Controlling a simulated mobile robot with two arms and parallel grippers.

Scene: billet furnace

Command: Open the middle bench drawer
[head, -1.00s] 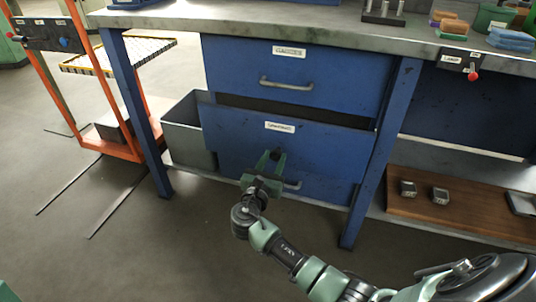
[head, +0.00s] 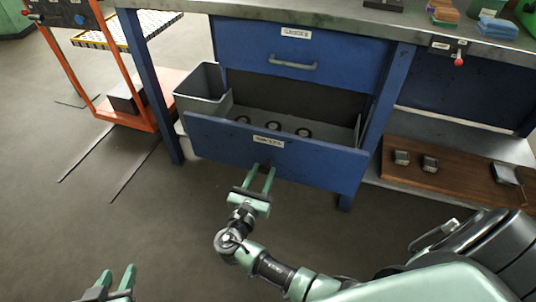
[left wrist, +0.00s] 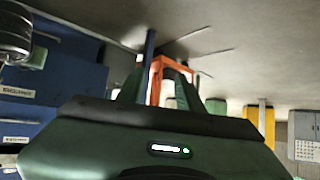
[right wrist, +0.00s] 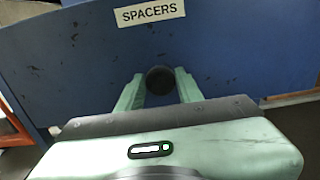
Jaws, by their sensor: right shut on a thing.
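The blue SPACERS drawer (head: 275,150) is pulled out below the closed upper drawer (head: 300,50) of the bench. Its inside shows, with several dark rings (head: 273,126) on the drawer floor. My right gripper (head: 265,168) is at the drawer's front, below the label. In the right wrist view its fingers (right wrist: 159,88) are shut on the dark drawer handle (right wrist: 160,79), under the SPACERS label. The handle is mostly hidden in the head view. My left gripper (head: 117,274) is open and empty at the bottom left, well away from the bench.
A grey bin (head: 200,90) stands left of the drawer. An orange cart (head: 140,110) is further left. A wooden board (head: 445,180) with metal blocks lies on the lower shelf at right. The floor in front of the drawer is clear.

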